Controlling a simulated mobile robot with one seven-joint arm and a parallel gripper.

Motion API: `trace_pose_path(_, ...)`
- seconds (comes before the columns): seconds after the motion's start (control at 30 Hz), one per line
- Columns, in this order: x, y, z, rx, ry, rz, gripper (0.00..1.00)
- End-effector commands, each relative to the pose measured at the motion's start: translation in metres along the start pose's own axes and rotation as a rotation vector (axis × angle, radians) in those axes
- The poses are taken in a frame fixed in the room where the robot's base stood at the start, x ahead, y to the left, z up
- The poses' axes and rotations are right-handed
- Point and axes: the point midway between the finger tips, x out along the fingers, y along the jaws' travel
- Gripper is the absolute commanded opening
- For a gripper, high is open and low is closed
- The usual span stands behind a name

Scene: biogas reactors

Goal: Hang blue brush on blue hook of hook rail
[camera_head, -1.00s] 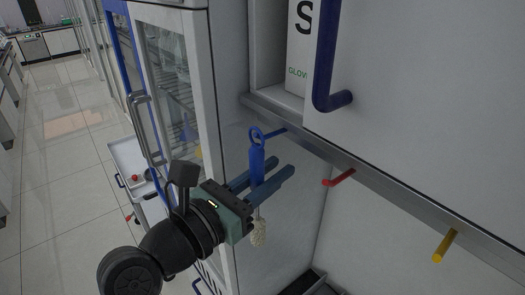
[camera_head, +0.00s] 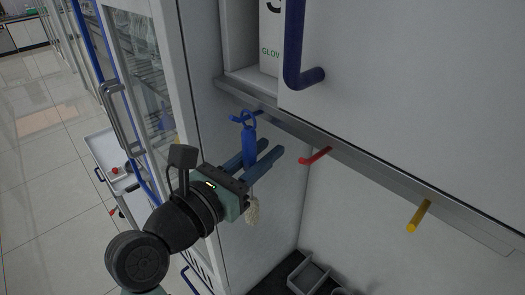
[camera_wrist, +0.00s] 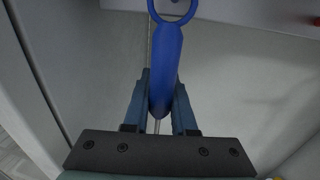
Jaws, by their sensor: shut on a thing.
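The blue brush (camera_head: 249,143) hangs upright in my gripper (camera_head: 271,149), ring at the top and pale bristles below. In the wrist view, its blue handle (camera_wrist: 165,62) stands between the two fingers of my gripper (camera_wrist: 160,92), which are shut on it. The blue hook (camera_head: 236,119) sticks out from the hook rail (camera_head: 345,156) at its left end. In the head view, the brush ring overlaps this hook, whose tip shows left of the ring. I cannot tell whether the hook passes through the ring or lies behind it.
A red hook (camera_head: 315,156) and a yellow hook (camera_head: 418,217) stand further right on the rail. A cabinet door with a dark blue handle (camera_head: 293,60) is above. A glass-fronted cabinet (camera_head: 135,50) stands at left, and a grey tray (camera_head: 309,276) lies below.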

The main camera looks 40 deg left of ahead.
Motion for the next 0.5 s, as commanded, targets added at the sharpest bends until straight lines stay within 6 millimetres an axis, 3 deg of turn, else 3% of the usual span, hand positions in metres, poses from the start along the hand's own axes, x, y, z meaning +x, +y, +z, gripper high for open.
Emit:
trace_pose_path(0.23,-0.0001,0.0000,0.0003,0.000,0.000,0.000,0.00)
trace_pose_path(0.27,-0.0002,0.0000,0.0003,0.000,0.000,0.000,0.30)
trace_pose_path(0.43,-0.0002,0.0000,0.0003,0.000,0.000,0.000,0.60)
trace_pose_path(0.5,-0.0001,0.0000,0.0003,0.000,0.000,0.000,0.60)
